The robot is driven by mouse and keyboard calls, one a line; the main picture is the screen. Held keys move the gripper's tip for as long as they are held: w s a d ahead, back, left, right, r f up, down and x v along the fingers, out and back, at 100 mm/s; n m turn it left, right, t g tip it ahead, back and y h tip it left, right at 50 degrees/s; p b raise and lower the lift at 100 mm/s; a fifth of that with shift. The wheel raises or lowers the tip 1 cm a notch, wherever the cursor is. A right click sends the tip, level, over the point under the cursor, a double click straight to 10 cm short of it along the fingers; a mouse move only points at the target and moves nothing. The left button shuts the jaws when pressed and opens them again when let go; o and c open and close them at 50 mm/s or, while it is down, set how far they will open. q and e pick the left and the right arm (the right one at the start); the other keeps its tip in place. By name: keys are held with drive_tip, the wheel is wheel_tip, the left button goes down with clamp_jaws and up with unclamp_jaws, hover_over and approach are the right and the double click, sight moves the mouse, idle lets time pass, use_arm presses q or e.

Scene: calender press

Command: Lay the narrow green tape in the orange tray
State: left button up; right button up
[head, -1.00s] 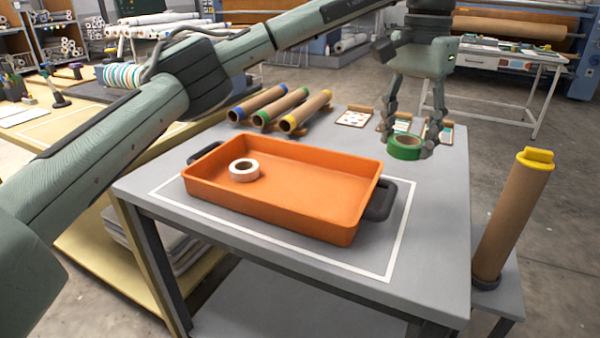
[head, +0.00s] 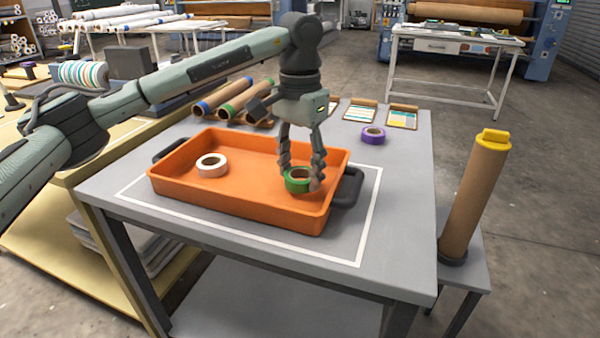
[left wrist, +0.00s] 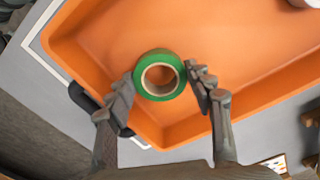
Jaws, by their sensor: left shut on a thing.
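The narrow green tape (head: 297,187) is a green ring with a brown cardboard core. It is held flat over the right end of the orange tray (head: 240,208). My left gripper (head: 302,180) points down, shut on the tape with a finger on each side. In the left wrist view the green tape (left wrist: 160,96) sits between my left fingers (left wrist: 161,80), with the orange tray floor (left wrist: 225,30) behind it. I cannot tell whether the tape touches the tray floor. My right gripper is not in view.
A white tape roll (head: 212,170) lies in the tray's left part. A purple tape roll (head: 373,139) stands on the grey table (head: 400,190) beyond the tray, near cards. Several brown rolls with coloured ends (head: 228,104) lie behind the tray. A tall yellow-capped roll (head: 475,195) stands at right.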

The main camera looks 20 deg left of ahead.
sight(300, 174)
use_arm(q)
drive_tip(key=shift+f, duration=0.7)
drive_tip(key=shift+f, duration=0.1)
drive_tip(key=o, duration=1.1)
drive_tip(key=shift+c, duration=0.2)
wheel_tip(300, 174, up, 12)
